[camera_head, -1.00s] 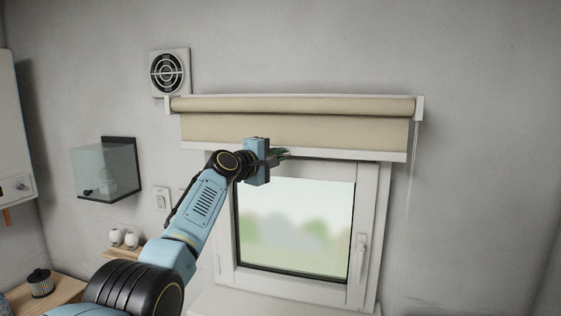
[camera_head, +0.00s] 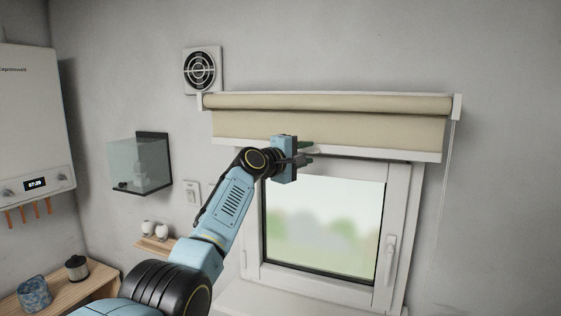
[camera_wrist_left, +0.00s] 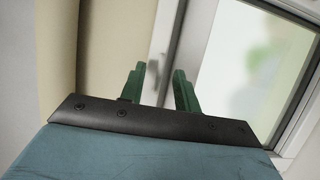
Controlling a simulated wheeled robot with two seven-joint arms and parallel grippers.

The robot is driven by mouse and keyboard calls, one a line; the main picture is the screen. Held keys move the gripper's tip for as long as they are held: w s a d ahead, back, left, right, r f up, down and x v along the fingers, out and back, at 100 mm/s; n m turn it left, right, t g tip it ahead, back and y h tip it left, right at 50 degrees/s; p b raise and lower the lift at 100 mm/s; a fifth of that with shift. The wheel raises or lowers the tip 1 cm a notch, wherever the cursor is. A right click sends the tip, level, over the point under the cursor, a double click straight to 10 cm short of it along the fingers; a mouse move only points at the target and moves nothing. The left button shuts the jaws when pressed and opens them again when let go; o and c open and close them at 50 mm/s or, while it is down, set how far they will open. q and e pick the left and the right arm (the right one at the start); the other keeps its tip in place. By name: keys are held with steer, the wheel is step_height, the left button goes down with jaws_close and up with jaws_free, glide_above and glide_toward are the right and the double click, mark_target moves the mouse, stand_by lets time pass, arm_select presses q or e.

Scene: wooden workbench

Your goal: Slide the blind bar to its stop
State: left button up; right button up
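The window blind (camera_head: 400,130) is a beige roller blind, with a short stretch of fabric below its roll. Its white blind bar (camera_head: 400,154) runs along the lower edge, across the top of the window frame. My left gripper (camera_head: 306,152) is at the bar, left of its middle. Contact cannot be made out. My right gripper is not in view.
The window (camera_head: 325,230) with its handle (camera_head: 390,258) is below the blind. A pull cord (camera_head: 447,180) hangs at the right. A glass wall box (camera_head: 138,163), a vent (camera_head: 201,71) and a boiler (camera_head: 35,125) are to the left. The wall right of the window is bare.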

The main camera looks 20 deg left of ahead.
arm_select(q)
steer(key=b+v, duration=0.3)
steer(key=v, duration=0.9)
steer(key=shift+s, duration=0.2)
steer(key=shift+a+f, duration=0.1)
